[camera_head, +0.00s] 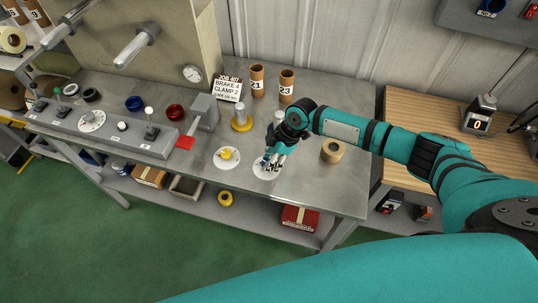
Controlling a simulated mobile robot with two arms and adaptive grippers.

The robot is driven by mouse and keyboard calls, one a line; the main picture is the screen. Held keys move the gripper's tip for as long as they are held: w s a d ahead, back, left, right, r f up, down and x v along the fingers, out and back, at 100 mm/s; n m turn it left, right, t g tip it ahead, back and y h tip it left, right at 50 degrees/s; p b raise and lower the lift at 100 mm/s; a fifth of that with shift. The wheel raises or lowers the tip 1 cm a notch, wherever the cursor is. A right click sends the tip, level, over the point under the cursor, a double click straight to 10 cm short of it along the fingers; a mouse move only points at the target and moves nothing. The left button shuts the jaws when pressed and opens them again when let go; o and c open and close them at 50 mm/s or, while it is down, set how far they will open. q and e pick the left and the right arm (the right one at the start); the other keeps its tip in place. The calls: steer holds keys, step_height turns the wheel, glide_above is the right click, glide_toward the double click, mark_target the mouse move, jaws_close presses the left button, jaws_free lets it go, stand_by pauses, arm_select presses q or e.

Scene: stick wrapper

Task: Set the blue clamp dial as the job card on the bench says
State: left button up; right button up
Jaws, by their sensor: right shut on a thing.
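The blue clamp dial (262,173) is a white round plate on the bench top, with a trace of blue at its knob. My right gripper (269,164) is over it from above, shut on the blue knob, and hides most of the knob and the scale marks. The dial's setting cannot be read. The job card (228,88) stands at the back of the bench and reads JOB 407, BRAKE 4, CLAMP 2; its last line is too small to read surely. My left gripper is not in view.
A yellow-knobbed dial (227,157) sits just left of the blue one. A tape roll (332,151) lies to the right. A yellow-based post (241,120) and cardboard tubes (286,85) stand behind. A control panel (110,137) fills the bench's left front.

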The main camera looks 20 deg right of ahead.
steer(key=m+p, duration=0.1)
steer(key=m+t+p, duration=0.1)
steer(key=m, duration=0.1)
steer(key=m+p, duration=0.1)
steer(key=p, duration=0.1)
steer(key=shift+s+a+r+m+t+h, duration=0.1)
steer(key=shift+s+r+m+t+h, duration=0.1)
steer(key=shift+r+m+t+h, duration=0.15)
steer(key=m, duration=0.1)
steer(key=m+t+p, duration=0.1)
steer(key=shift+a+f+m+h, duration=0.1)
steer(key=shift+f+m+h, duration=0.1)
steer(key=shift+m+h, duration=0.15)
steer(key=shift+s+f+m+h+p, duration=0.1)
steer(key=shift+m+h+p, duration=0.2)
steer(key=shift+m, duration=0.6)
steer(key=m+h, duration=0.1)
steer(key=m, duration=0.1)
steer(key=m+t, duration=0.1)
steer(key=m, duration=0.1)
steer(key=shift+a+m+h, duration=0.2)
steer(key=shift+m+h, duration=0.1)
steer(key=shift+h, duration=0.1)
steer(key=m+h, duration=0.2)
steer(key=m, duration=0.3)
steer(key=shift+m, duration=0.3)
steer(key=o, duration=1.1)
steer(key=shift+o, duration=0.2)
steer(key=shift+a, duration=0.1)
